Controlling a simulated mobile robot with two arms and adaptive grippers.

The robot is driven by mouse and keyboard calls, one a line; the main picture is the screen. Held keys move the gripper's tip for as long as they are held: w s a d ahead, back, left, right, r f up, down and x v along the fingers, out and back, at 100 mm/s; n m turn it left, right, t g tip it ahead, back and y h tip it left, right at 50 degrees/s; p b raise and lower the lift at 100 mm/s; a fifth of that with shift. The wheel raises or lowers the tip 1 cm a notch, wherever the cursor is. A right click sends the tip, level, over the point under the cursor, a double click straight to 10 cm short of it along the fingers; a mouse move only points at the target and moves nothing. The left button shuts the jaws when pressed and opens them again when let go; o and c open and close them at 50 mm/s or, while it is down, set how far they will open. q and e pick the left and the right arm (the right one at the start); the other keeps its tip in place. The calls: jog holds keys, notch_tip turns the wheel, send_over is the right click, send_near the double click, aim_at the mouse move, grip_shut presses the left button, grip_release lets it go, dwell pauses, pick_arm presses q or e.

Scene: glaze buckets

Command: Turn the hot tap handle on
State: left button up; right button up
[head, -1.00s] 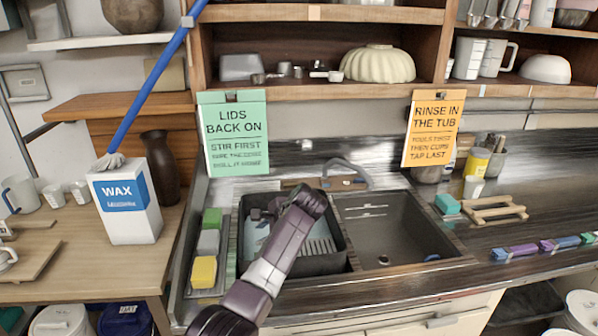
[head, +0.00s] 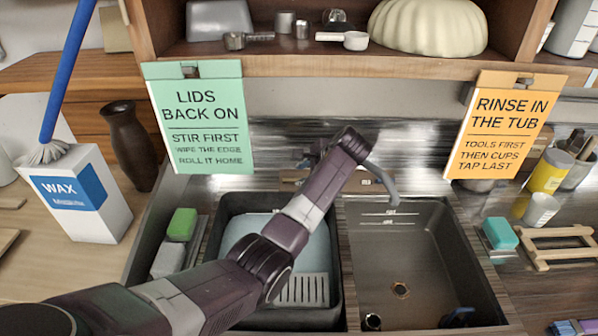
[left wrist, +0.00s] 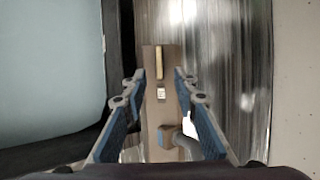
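The tap's grey curved spout (head: 384,182) stands behind the two basins. Its brown base plate (left wrist: 150,120) lies between my left fingers in the left wrist view. On the plate are a small pale brass-coloured bar (left wrist: 158,62), which looks like a handle, and a small white label (left wrist: 161,93). I cannot read the label or tell hot from cold. My left gripper (left wrist: 160,78) is open and empty, its fingers apart on either side of the plate. In the head view my left arm reaches over the left basin and hides much of the tap. My right gripper is not in view.
A black tub (head: 222,205) sits in the left basin; the right basin (head: 415,255) is mostly empty. The green sign (head: 203,115) and orange sign (head: 500,125) hang from the shelf above. Sponges (head: 182,224) lie left of the tub.

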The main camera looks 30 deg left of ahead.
aim_at(291, 180)
pick_arm(q)
jog(key=shift+s+x, duration=0.2)
jog(key=shift+x, duration=3.45)
jog(key=shift+a, duration=0.2)
jog(key=shift+c, duration=0.7)
jog(key=shift+p, duration=0.3)
grip_shut()
